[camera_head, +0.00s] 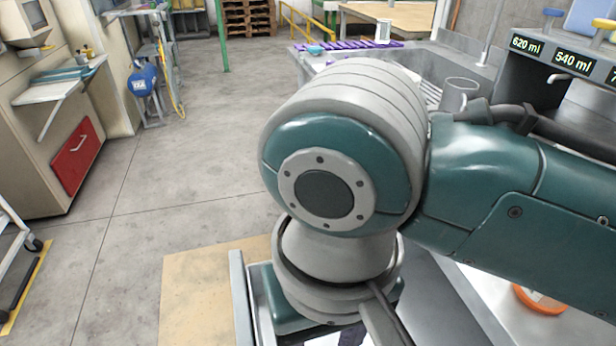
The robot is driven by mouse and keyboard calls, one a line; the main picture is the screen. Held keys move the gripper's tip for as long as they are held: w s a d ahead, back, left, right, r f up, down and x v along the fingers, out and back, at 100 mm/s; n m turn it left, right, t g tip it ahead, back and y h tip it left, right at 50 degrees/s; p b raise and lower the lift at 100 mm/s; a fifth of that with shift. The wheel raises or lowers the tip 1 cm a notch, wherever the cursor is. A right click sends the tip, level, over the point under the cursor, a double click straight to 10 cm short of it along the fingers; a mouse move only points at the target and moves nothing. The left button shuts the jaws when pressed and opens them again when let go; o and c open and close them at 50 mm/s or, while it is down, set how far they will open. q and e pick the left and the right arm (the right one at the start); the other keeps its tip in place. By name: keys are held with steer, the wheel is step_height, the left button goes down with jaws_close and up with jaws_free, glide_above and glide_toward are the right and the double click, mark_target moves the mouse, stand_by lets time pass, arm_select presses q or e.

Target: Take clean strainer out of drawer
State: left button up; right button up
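My arm, coming in from the right, fills the middle of the view and hides much of what lies below it. Neither of my grippers shows. A pale metal edge (239,300) stands at the bottom, left of my arm; I cannot tell whether it belongs to an open drawer. No strainer can be made out clearly. A round orange-rimmed item (540,299) shows partly below my arm at the lower right; I cannot tell what it is.
A metal sink counter (455,60) with a metal cup (459,95) and purple strips (345,45) stands behind my arm. A dispenser with displays (540,50) is at the upper right. A red panel (77,155) is on a left cabinet.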

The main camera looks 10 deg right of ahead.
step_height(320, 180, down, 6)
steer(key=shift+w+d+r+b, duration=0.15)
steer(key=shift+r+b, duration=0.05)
steer(key=shift+b, duration=0.5)
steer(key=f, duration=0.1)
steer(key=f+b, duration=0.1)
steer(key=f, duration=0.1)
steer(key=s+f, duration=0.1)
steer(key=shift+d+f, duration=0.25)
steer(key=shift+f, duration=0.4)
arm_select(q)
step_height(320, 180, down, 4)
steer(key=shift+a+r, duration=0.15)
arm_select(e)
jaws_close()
